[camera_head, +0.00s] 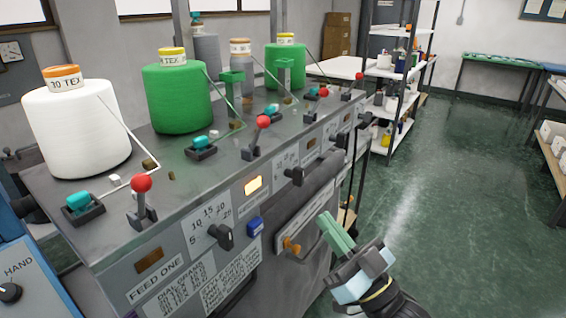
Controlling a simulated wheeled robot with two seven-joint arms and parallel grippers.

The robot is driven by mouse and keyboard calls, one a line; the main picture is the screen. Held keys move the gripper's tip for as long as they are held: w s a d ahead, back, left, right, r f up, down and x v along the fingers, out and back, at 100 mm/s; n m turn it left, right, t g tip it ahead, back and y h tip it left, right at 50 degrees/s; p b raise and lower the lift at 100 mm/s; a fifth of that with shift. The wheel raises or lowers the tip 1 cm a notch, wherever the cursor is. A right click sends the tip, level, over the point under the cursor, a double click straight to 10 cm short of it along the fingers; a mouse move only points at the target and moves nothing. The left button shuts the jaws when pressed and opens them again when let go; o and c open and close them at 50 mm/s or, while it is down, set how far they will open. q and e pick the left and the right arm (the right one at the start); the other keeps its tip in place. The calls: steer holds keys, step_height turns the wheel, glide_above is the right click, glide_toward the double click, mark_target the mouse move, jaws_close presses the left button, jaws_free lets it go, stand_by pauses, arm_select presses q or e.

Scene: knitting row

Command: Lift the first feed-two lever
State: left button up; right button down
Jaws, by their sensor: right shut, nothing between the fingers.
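A grey knitting machine panel (170,262) carries a row of levers with red knobs. The nearest red-knobbed lever (141,190) stands above the "FEED ONE" label. The second red-knobbed lever (262,125) stands farther along the top, with a teal-topped switch (200,144) beside it. I cannot read a feed-two label, so I cannot tell which lever is feed two's. My right gripper (332,226), with pale green fingers, is shut and empty in front of the machine's side, lower than the levers and apart from them. My left gripper is out of view.
A white yarn cone (75,130) and a green cone (177,97) stand on the machine top. The green floor (450,210) at right is clear.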

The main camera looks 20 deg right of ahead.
mark_target(258, 137)
steer(key=s+a+r+n+t+y, duration=0.1)
steer(key=s+r+n+y, duration=0.1)
steer(key=s+r+y, duration=0.45)
arm_select(q)
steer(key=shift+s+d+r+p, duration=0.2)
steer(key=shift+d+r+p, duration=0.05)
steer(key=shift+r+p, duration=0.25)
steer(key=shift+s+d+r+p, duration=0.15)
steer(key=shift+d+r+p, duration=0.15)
steer(key=shift+p, duration=0.25)
arm_select(e)
steer(key=w+a+r+h, duration=0.2)
steer(key=w+a+r, duration=0.4)
steer(key=w, duration=0.5)
step_height(258, 137, up, 2)
steer(key=shift+w+r, duration=0.2)
steer(key=shift+r, duration=0.05)
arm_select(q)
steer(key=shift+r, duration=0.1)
arm_select(e)
steer(key=shift+h, duration=0.35)
